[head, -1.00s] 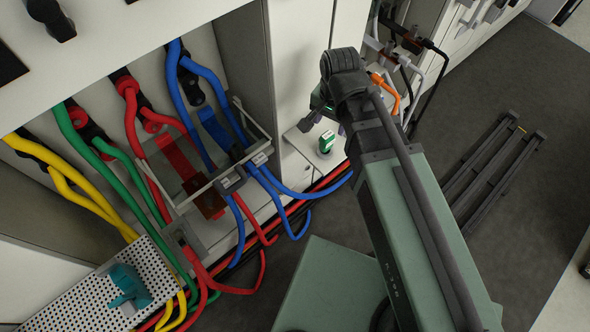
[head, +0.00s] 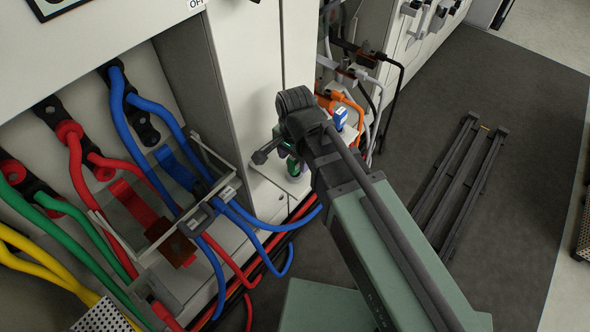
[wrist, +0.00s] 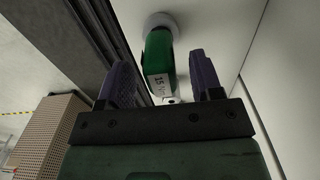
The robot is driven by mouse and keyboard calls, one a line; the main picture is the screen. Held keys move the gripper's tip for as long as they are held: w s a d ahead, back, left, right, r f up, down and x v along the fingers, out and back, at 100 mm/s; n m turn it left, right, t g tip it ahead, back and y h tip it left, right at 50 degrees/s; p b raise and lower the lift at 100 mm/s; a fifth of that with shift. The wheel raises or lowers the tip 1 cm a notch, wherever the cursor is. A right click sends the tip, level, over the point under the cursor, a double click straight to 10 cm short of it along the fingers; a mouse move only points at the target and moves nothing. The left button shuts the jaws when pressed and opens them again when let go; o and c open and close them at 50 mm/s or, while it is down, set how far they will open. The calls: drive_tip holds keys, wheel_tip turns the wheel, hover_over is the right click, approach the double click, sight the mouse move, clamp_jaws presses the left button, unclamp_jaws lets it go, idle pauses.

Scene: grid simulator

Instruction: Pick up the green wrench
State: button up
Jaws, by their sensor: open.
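The green wrench (head: 293,168) is a small green block-like tool on a white ledge beside the cabinet, partly hidden by my arm in the head view. In the wrist view the green wrench (wrist: 158,58) shows a pale label reading "15" and a round light base behind it. My gripper (wrist: 163,72) is open, with its two purple-grey fingers on either side of the wrench in the picture. Whether the fingers reach around it or stop short is unclear. In the head view my gripper (head: 285,150) is mostly hidden by my wrist.
A blue tool (head: 340,118) stands farther back. Blue cables (head: 255,220) and red cables (head: 215,250) hang left of the ledge (head: 265,195). The cabinet wall (head: 245,75) rises close behind. A dark rail frame (head: 460,185) lies on open floor at the right.

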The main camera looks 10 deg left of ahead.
wheel_tip(320, 180, down, 4)
drive_tip(key=shift+r+b, duration=0.15)
drive_tip(key=shift+b, duration=0.9)
drive_tip(key=shift+r, duration=0.25)
drive_tip(key=c, duration=1.1)
drive_tip(key=shift+p, duration=0.3)
drive_tip(key=shift+r, duration=0.1)
wheel_tip(320, 180, up, 20)
drive_tip(key=p, duration=2)
